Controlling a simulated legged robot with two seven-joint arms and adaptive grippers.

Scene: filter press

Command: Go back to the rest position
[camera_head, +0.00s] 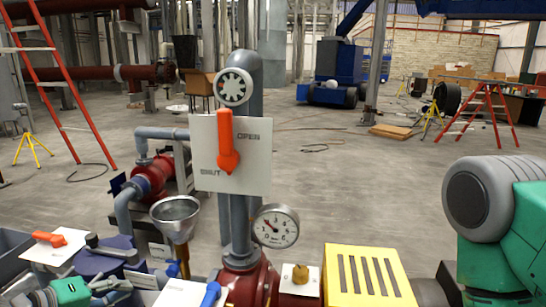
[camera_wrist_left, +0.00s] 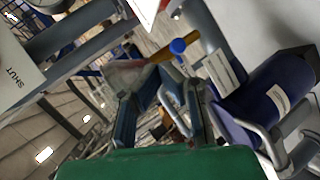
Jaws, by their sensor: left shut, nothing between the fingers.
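My left gripper (camera_head: 122,286) is at the lower left of the head view, with a green body and grey fingers. It is shut and empty, beside the blue-purple housing (camera_head: 98,262) with a grey handle. In the left wrist view the fingers of my left gripper (camera_wrist_left: 160,82) reach up from the green body, close to a dark blue cylinder (camera_wrist_left: 262,105) with a white label. My right gripper is not in view.
A gauge (camera_head: 276,226), a metal funnel (camera_head: 176,214) and a yellow slotted box (camera_head: 366,276) stand close by. Open concrete floor (camera_head: 350,170) lies beyond.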

